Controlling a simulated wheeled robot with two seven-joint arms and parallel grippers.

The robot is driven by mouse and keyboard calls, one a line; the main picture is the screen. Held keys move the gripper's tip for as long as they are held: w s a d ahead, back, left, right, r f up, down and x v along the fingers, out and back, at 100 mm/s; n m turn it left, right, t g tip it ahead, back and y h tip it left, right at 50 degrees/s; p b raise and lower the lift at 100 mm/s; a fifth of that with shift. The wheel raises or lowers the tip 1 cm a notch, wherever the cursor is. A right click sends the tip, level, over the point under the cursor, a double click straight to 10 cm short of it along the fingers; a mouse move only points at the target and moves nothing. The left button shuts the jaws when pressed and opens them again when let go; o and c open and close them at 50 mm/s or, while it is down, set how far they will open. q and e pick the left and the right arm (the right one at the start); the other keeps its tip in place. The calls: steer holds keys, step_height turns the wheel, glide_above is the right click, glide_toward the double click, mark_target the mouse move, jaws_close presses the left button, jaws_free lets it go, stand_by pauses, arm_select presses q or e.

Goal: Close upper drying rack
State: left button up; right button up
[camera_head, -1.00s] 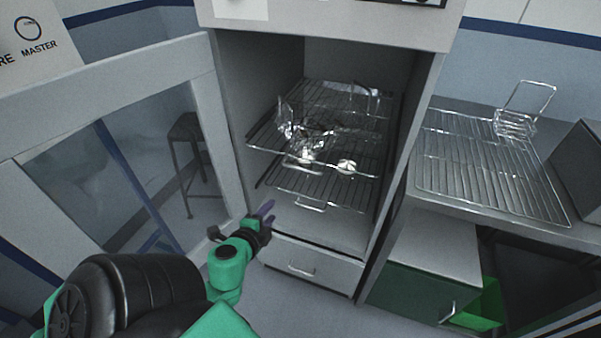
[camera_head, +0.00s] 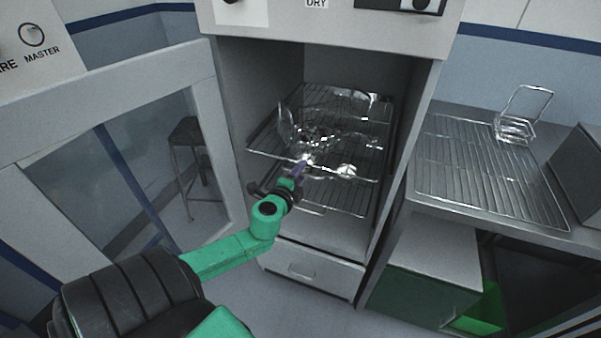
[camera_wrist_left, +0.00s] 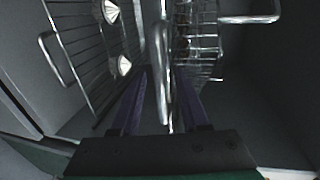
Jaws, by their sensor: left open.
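The upper drying rack (camera_head: 262,141) is a wire shelf in the open cabinet, sticking out a little past the front opening, with shiny clear or metallic items on it. My left gripper (camera_head: 300,170) is at its front edge, near the middle, and hides part of it. In the left wrist view the purple fingers (camera_wrist_left: 160,100) are spread. A thick metal bar (camera_wrist_left: 160,55), seemingly the rack's front bar or handle, runs up between them; I cannot tell whether it touches a finger. My right gripper is out of view.
A lower wire rack (camera_head: 345,200) sits beneath, with small pale round pieces (camera_wrist_left: 118,66) near it. The cabinet door (camera_head: 215,130) stands open at the left. A drawer (camera_head: 310,270) is below. A wire rack (camera_head: 490,175) with a basket lies on the right counter.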

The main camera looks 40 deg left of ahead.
arm_select(q)
jaws_close()
steer(key=shift+f, duration=0.1)
stand_by(1.3)
